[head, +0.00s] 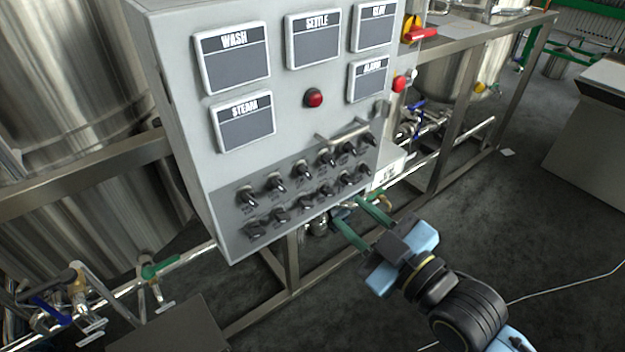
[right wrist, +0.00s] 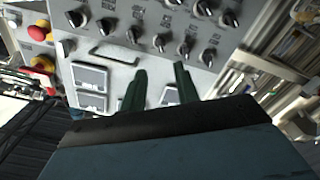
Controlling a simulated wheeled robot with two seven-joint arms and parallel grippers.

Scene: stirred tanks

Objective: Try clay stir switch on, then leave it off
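The grey control box (head: 265,165) fills the middle of the head view. Its lower dark panel carries two rows of black rotary switches (head: 302,187), which also show in the right wrist view (right wrist: 160,42). Their small labels are too blurred to read, so I cannot tell which is the clay stir switch or how it is set. A display headed CLAY (head: 377,27) is at the top right of the box. My right gripper (head: 356,222) is open and empty, its green fingers apart, just below and right of the switch rows. My left gripper is not in view.
Other displays read WASH (head: 235,62), SETTLE (head: 313,42) and STEAM (head: 243,122). A red lamp or button (head: 313,98) sits between them. A metal handle (head: 343,133) juts out above the switches. Steel tanks (head: 75,75) and frames stand behind.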

